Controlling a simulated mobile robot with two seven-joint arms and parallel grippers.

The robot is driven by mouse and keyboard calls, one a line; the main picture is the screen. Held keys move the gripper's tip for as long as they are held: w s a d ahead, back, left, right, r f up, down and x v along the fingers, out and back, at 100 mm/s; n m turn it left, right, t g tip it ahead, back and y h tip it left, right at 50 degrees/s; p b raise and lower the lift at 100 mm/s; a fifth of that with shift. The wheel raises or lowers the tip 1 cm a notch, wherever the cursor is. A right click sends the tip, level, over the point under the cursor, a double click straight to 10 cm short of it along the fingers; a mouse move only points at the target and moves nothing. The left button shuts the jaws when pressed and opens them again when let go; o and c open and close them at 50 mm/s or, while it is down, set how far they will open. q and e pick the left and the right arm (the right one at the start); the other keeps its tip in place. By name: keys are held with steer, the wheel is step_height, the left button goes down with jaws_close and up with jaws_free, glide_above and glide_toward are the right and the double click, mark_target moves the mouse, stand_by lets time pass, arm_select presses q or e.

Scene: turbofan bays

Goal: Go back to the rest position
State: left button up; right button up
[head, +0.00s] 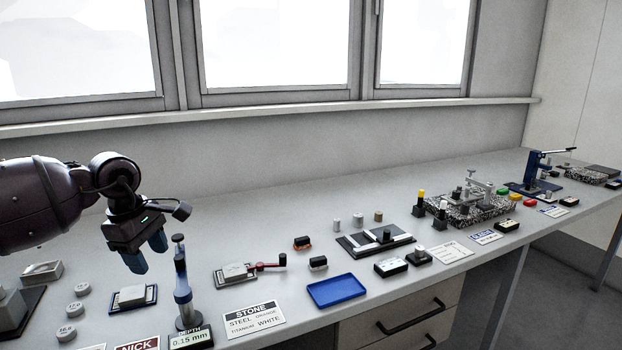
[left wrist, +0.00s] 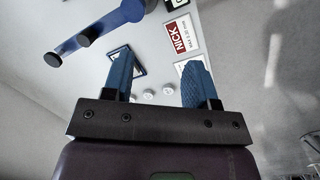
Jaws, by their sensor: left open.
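My left gripper (head: 148,254) hangs over the left part of the bench in the head view, its blue fingers pointing down. In the left wrist view the same gripper (left wrist: 158,80) has its two fingers spread apart with nothing between them. In the head view it is left of the upright depth gauge (head: 181,285) and above a small framed block (head: 133,297), apart from both as far as I can tell. My right gripper does not show.
A blue tray (head: 337,291) and a stone sign (head: 253,318) lie near the bench's front edge. Round weights (head: 75,309) are at left. A speckled block fixture (head: 467,208) and a blue press (head: 535,172) stand farther right. The bench's back strip (head: 300,195) is clear.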

arm_select(q)
steer(key=d+r+n+t+h, duration=0.2)
steer(key=d+r+n+h, duration=0.35)
steer(key=d+h, duration=0.35)
steer(key=d+r+n+t+h, duration=0.2)
steer(key=d+r+n+h, duration=0.35)
steer(key=d, duration=0.65)
steer(key=s+a+f+n+t+y, duration=0.2)
steer(key=a+f+n+t+y, duration=0.15)
steer(key=f+n, duration=0.65)
steer(key=s+a+f+n+t+y, duration=0.1)
steer(key=a+f+n+t+y, duration=0.25)
steer(key=f+n, duration=0.65)
steer(key=s+a+f+n+t+y, duration=0.25)
steer(key=f+n+t, duration=0.25)
steer(key=n, duration=1)
steer(key=s+a+f+n+g+y, duration=0.3)
steer(key=s+a+f+n, duration=0.1)
steer(key=s+f, duration=0.7)
steer(key=s+a+f+n+g+y, duration=0.3)
steer(key=s+f, duration=0.7)
steer(key=s, duration=0.4)
steer(key=shift+a+f+n, duration=0.4)
steer(key=shift+a+n, duration=0.2)
steer(key=shift+n, duration=0.6)
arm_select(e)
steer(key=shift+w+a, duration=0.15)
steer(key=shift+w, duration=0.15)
